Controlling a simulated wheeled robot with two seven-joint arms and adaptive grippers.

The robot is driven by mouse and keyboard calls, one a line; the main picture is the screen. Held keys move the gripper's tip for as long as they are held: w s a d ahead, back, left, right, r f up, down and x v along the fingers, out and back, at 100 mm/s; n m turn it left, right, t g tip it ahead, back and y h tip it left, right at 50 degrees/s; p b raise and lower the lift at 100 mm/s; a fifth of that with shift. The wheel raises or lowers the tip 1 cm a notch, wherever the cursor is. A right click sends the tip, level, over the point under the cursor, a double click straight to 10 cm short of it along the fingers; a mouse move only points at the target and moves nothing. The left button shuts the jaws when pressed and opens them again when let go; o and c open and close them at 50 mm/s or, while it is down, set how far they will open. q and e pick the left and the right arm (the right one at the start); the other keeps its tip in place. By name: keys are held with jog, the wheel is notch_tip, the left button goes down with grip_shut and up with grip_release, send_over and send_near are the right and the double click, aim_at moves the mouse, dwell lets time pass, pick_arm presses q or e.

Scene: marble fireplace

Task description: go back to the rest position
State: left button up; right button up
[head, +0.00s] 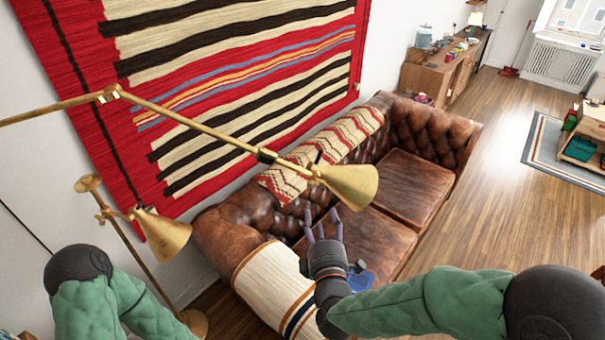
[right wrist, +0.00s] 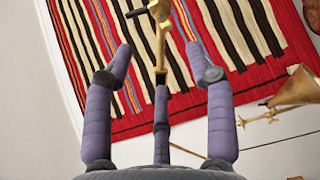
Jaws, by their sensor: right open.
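My right gripper (head: 322,220) is open and empty. In the head view it is over the near end of the brown leather sofa (head: 405,185), with its fingers pointing away from me. In the right wrist view the gripper (right wrist: 160,60) has its purple-grey fingers spread, with nothing between them but the wall rug and brass lamp behind. My left arm (head: 85,290) is bent at the lower left of the head view. Its gripper is out of the picture.
A brass lamp has one shade (head: 345,184) just above my right gripper and another (head: 160,232) near my left arm. A striped rug (head: 230,60) hangs on the wall. A blue object (head: 360,281) is partly hidden behind my right wrist. Open wooden floor (head: 500,200) lies to the right.

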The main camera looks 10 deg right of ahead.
notch_tip(320, 180, down, 24)
jog(key=s+m+g+y, duration=0.2)
jog(key=m+g+y, duration=0.1)
jog(key=m+g, duration=0.5)
jog(key=s+a+f+m+g+y, duration=0.35)
jog(key=s+f+m+g, duration=0.75)
jog(key=s+f, duration=0.75)
notch_tip(320, 180, down, 19)
jog(key=w+a+t+b, duration=0.1)
jog(key=w+a+b, duration=0.1)
jog(key=b, duration=1.8)
jog(key=shift+t, duration=0.3)
